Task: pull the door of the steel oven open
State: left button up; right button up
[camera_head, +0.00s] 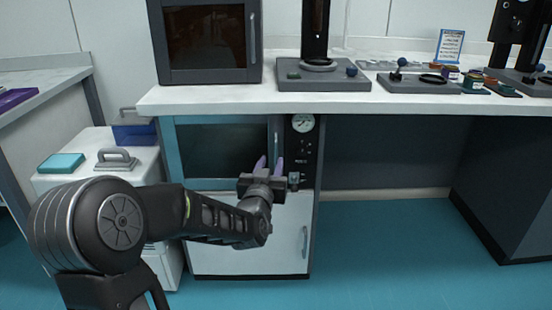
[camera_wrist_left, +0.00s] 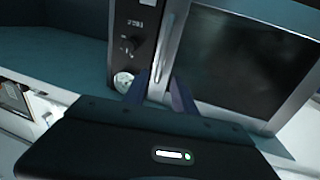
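The oven (camera_head: 221,148) under the bench has a shut door with a dark window, a vertical bar handle (camera_head: 276,135) on its right side and a panel with a round gauge. My left gripper (camera_head: 269,164) is in front of the handle's lower part, its two purple fingers apart. In the left wrist view the silver handle (camera_wrist_left: 168,45) runs down toward the gap between the open fingers (camera_wrist_left: 160,87); I cannot tell whether they touch it. The dark door window (camera_wrist_left: 240,62) fills the right side there. My right gripper is not in view.
A dark grey box oven (camera_head: 208,45) stands on the white bench (camera_head: 400,100) above. A white cabinet (camera_head: 250,235) lies below the oven. A white box (camera_head: 135,165) with a grey handle stands at left. The teal floor (camera_head: 420,260) in front is clear at right.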

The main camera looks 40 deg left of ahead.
aim_at(276, 152)
pick_arm(q)
jog(key=shift+w+a+f, duration=0.1)
jog(key=shift+w+a, duration=0.15)
jog(key=shift+w, duration=0.3)
jog(key=b+x, duration=0.1)
jog(key=x, duration=0.5)
jog(key=shift+w+a+b, duration=0.15)
jog(key=shift+w+b, duration=0.15)
jog(key=shift+b, duration=0.05)
jog(key=shift+c, duration=0.3)
grip_shut()
dwell(0.6)
